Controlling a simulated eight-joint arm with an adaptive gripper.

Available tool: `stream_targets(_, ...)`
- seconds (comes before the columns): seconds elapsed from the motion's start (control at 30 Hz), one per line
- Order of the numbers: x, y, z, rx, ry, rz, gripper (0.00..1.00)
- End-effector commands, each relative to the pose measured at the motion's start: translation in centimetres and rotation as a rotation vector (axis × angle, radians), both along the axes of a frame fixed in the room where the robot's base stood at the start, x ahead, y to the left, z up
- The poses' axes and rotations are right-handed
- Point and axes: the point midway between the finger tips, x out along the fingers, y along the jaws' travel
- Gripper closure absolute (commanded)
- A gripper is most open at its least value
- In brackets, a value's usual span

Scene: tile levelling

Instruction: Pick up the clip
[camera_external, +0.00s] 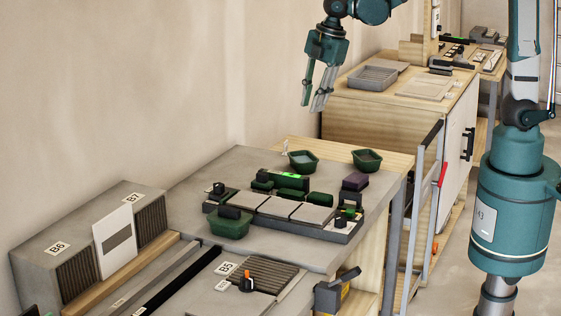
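My gripper (313,107) hangs in the air above the back of the grey work table, with its fingers pointing down. Its fingers look apart, with a narrow gap, and I see nothing between them. A small white upright piece (284,147) stands at the table's back edge, below and left of my gripper; it may be the clip, but it is too small to tell. Three light tiles (278,208) lie in a row on a dark tray (330,236). Green bins stand around them: one at the back (303,161), one at back right (367,160), one at front left (229,223).
Green blocks (290,194), a purple block (355,182) and a level with a green light (287,176) sit near the tiles. Crates labelled B6 and B7 (137,197) stand at left. A wooden cabinet (365,120) bears a grey tray (373,78). The table's back left is clear.

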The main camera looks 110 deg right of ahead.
Motion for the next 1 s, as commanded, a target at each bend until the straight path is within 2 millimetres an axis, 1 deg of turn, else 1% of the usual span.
stream_targets(0.03,0.4,-1.2,-0.3,-0.001,0.010,0.011,0.80)
stream_targets(0.27,1.2,-5.8,-2.4,-0.001,0.063,0.077,0.80)
stream_targets(0.5,1.5,-10.7,-5.0,0.006,0.114,0.149,0.80)
stream_targets(0.83,1.1,-17.4,-9.3,0.029,0.176,0.250,0.80)
stream_targets(1.0,0.5,-20.6,-11.6,0.045,0.203,0.299,0.80)
